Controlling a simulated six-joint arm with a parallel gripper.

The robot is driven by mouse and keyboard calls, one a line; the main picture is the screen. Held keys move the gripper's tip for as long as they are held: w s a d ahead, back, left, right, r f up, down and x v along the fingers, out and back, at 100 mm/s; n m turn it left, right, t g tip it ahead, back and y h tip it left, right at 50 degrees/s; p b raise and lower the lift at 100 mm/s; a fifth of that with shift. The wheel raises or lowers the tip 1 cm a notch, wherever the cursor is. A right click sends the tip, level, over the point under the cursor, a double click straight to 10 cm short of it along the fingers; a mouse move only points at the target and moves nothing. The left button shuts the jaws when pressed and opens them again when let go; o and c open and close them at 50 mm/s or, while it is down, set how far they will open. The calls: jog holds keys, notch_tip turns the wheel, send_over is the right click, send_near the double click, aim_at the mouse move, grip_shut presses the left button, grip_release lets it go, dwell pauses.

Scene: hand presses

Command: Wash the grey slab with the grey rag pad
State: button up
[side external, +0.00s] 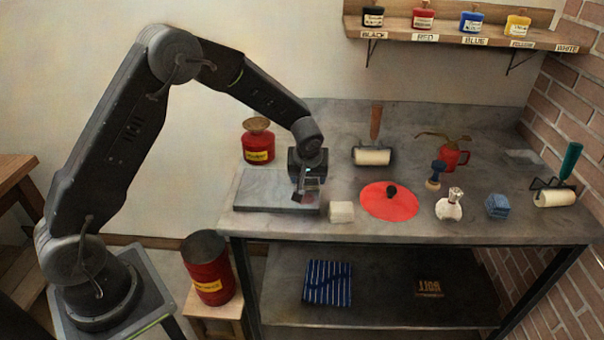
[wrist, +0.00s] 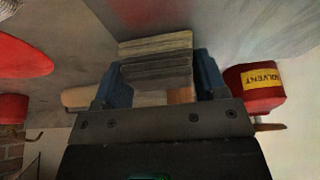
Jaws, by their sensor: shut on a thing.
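The grey slab (side external: 262,191) lies flat at the left end of the bench in the side external view. My gripper (side external: 308,190) points down over the slab's right end. In the wrist view my gripper (wrist: 157,80) has its two blue fingers shut on the grey rag pad (wrist: 156,47), a layered, striped block between the fingertips. In the side external view the pad is small and mostly hidden by the gripper. It is low, near the slab's surface, but I cannot tell whether it touches.
A white block (side external: 341,212) sits just right of the slab. A red solvent can (side external: 258,148) stands behind it. A red disc (side external: 375,200) with a dark knob and a roller (side external: 372,156) lie to the right.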

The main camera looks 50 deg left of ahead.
aim_at(316, 193)
jog(key=shift+w+d, duration=0.6)
jog(key=shift+d, duration=0.35)
jog(key=shift+s+d, duration=0.5)
jog(key=shift+s, duration=0.1)
jog(key=shift+s+a, duration=1.35)
jog(key=shift+s, duration=0.3)
jog(key=shift+s+d, duration=0.6)
jog(key=shift+d, duration=0.3)
jog(key=shift+w+d, duration=1.35)
jog(key=shift+w, duration=0.1)
notch_tip(316, 193, up, 8)
jog(key=shift+a, duration=0.1)
